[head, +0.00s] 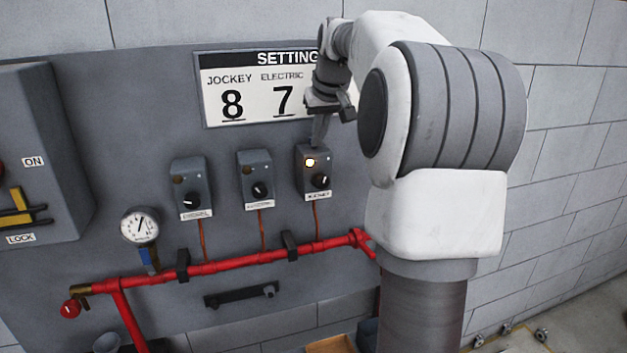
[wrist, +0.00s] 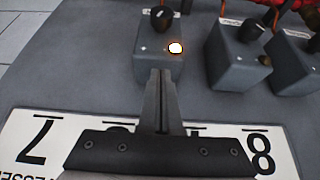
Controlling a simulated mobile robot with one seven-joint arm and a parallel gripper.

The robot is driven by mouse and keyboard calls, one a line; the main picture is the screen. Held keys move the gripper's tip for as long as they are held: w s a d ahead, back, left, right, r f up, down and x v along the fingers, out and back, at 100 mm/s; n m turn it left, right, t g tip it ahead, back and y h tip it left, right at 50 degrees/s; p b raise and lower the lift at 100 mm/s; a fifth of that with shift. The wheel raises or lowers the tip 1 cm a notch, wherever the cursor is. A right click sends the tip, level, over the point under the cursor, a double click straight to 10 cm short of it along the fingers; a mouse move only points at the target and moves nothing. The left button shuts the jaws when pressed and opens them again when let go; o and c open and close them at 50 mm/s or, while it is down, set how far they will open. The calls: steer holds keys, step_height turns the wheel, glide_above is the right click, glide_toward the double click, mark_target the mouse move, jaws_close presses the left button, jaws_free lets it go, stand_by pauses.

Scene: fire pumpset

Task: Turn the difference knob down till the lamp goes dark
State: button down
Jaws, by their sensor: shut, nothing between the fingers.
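In the wrist view, upside down, the same lamp (wrist: 175,47) glows beside the knob (wrist: 162,19). The lamps on the middle box (head: 255,178) and left box (head: 191,186) are dark. My gripper (head: 318,143) is shut and empty, just above the right box. In the wrist view its fingertips (wrist: 159,73) lie at that box's upper edge, apart from the knob.
A settings board (head: 226,88) above shows jockey 8 and electric 7; my arm hides its right part. Red pipes (head: 220,266) and a gauge (head: 140,226) lie below and left. An ON/LOCK box (head: 45,140) stands far left.

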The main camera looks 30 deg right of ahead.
steer(key=shift+w+d+p, duration=0.1)
steer(key=shift+w+p, duration=0.25)
steer(key=shift+p, duration=0.05)
stand_by(0.7)
steer(key=shift+s+d+p, duration=0.1)
steer(key=shift+d+p, duration=0.2)
steer(key=shift+p, duration=0.45)
stand_by(0.3)
steer(key=shift+s, duration=0.3)
steer(key=shift+r, duration=0.1)
step_height(320, 180, up, 6)
steer(key=p, duration=0.4)
steer(key=shift+a+f, duration=0.1)
steer(key=shift+f, duration=0.1)
steer(key=shift+a, duration=0.1)
stand_by(0.5)
